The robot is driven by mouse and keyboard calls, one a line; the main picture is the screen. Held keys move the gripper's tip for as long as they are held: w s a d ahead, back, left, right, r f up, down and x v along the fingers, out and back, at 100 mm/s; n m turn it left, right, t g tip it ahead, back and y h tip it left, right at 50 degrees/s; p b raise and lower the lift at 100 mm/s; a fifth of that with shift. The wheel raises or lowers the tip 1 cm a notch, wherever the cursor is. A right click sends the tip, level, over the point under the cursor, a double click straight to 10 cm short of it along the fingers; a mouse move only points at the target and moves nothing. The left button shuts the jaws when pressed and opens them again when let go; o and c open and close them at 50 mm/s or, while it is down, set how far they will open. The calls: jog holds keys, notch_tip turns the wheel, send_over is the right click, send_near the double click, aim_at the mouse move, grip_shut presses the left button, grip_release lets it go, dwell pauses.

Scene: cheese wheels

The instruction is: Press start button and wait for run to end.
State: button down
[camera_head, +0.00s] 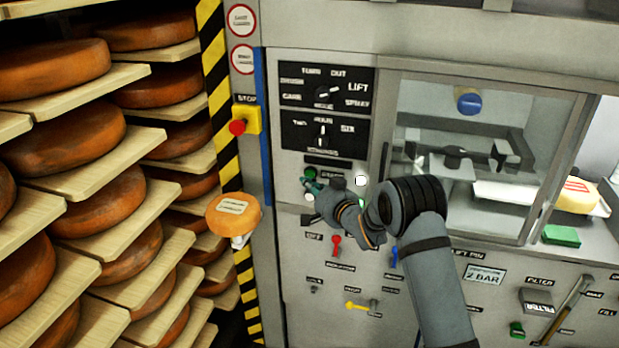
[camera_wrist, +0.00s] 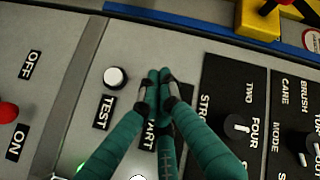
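The start button's place is on the grey control panel (camera_head: 290,228), below the black dial plates. In the wrist view a partly covered label ending in "RT" (camera_wrist: 151,135) shows beneath my fingers, and the fingertips hide the button there. In the head view a small green round spot (camera_head: 310,172) just above the fingertips looks like the button. My gripper (camera_wrist: 160,76), also in the head view (camera_head: 312,187), has its teal fingers brought together with nothing seen between them. Its tips are at the panel; whether they touch or press the button cannot be told.
A white TEST button (camera_wrist: 115,77) sits close beside the fingertips. A yellow stop box (camera_head: 246,121) with a red knob is to the left. Black dial plates (camera_head: 349,92) are above. Shelves of cheese wheels (camera_head: 160,90) fill the left; a glass-fronted chamber (camera_head: 480,95) is at right.

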jog(key=s+b, duration=0.2)
jog(key=s+a+b, duration=0.1)
jog(key=s+b, duration=0.1)
jog(key=s, duration=0.1)
dwell(0.4)
jog(key=shift+w, duration=0.2)
dwell(0.3)
jog(key=p, duration=0.2)
jog(key=w+p, duration=0.1)
jog(key=p, duration=0.2)
jog(key=shift+w+r, duration=0.15)
jog(key=shift+r, duration=0.2)
jog(key=p, duration=0.2)
jog(key=shift+p, duration=0.3)
